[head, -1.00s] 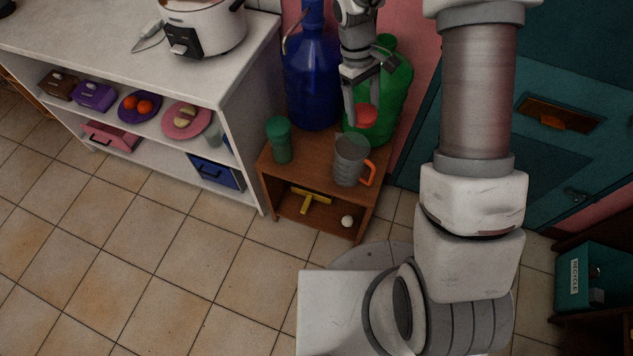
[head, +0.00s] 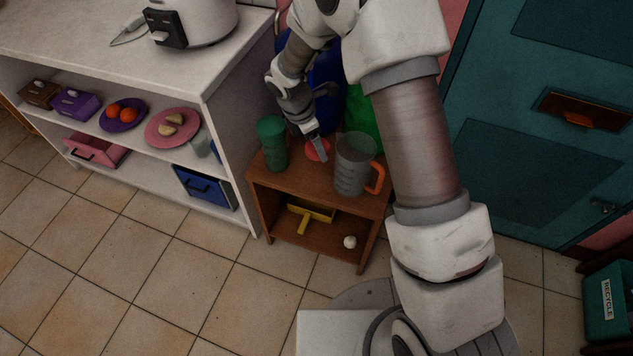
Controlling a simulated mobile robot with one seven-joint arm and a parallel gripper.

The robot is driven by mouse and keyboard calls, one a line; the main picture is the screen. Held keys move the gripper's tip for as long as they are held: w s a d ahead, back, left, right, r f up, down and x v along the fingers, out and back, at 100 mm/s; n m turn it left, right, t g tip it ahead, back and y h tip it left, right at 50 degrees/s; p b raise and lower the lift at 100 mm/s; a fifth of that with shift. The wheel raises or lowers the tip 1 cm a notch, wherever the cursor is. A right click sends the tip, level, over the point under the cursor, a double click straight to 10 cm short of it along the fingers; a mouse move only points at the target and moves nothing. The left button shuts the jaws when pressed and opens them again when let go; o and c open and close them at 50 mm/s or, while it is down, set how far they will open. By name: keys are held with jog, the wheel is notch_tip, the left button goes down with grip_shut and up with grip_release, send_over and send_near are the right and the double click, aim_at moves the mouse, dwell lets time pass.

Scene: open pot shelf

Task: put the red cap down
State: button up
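The red cap (head: 311,154) is small and round. It shows between the green tumbler and the grey jug, at or just above the top of the small brown shelf (head: 291,188). My gripper (head: 318,150) reaches down from above, tilted, with one finger across the front of the cap. It appears shut on the cap; the far finger is hidden. I cannot tell whether the cap touches the wood.
The green tumbler (head: 272,146) stands close left of the cap, and the grey jug (head: 351,165) with its orange handle close right. Blue (head: 327,75) and green (head: 363,118) bottles stand behind, partly hidden by my arm. A white shelf unit (head: 228,130) stands left.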

aim_at(319, 183)
notch_tip(319, 183, down, 14)
jog(key=b, duration=0.3)
jog(key=shift+f, duration=0.25)
jog(key=shift+f+b, duration=0.25)
jog(key=shift+b, duration=0.05)
jog(key=o, duration=1.2)
jog(key=shift+r, duration=0.1)
jog(key=shift+r, duration=0.15)
